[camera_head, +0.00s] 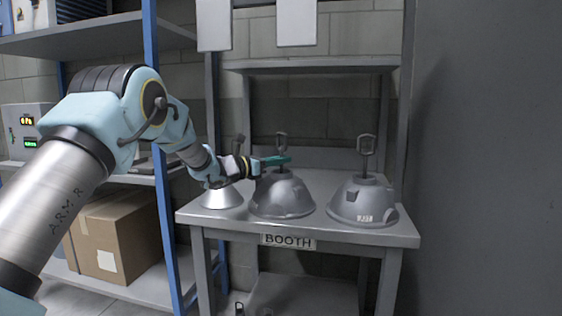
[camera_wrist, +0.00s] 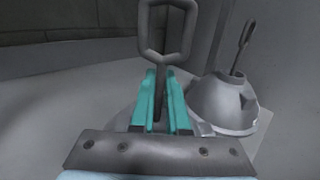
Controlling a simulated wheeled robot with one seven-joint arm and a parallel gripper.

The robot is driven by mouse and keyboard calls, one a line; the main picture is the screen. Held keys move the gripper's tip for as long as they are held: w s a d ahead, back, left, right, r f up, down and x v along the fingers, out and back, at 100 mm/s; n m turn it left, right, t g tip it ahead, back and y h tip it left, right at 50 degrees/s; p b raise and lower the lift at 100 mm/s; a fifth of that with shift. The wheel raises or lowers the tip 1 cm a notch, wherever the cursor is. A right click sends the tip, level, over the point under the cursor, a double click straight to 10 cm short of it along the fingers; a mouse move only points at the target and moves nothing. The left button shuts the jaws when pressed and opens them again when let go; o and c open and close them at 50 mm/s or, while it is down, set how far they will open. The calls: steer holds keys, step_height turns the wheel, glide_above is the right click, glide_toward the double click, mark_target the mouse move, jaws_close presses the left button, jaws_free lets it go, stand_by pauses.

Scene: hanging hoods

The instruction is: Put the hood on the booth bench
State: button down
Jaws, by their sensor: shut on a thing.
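The booth bench (camera_head: 300,231) is a grey table with a BOOTH label on its front edge. A grey dome hood (camera_head: 282,198) with an upright looped stem is at the middle of the bench top; its rim looks level and at the bench surface, though I cannot tell a small gap. My gripper (camera_head: 276,161) reaches in from the left and is shut on this hood's stem, below the loop. In the wrist view, the teal fingers (camera_wrist: 160,88) flank the stem, and the loop (camera_wrist: 168,30) rises above them. The hood's body is mostly hidden there by my gripper.
A similar hood (camera_head: 362,203) with a small label stands close on the right; it also shows in the wrist view (camera_wrist: 222,103). A shiny cone-shaped hood (camera_head: 221,197) stands on the left, under my wrist. An upper shelf (camera_head: 312,64) and posts frame the bench.

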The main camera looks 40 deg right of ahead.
steer(key=c, duration=0.9)
jaws_free()
steer(key=shift+r+p, duration=0.15)
steer(key=shift+p, duration=0.2)
steer(key=a+b, duration=0.1)
steer(key=a, duration=0.3)
steer(key=w+a+b, duration=0.1)
steer(key=a, duration=0.3)
steer(key=a+b, duration=0.1)
steer(key=a, duration=0.3)
steer(key=shift+w+f, duration=0.3)
steer(key=shift+w, duration=0.05)
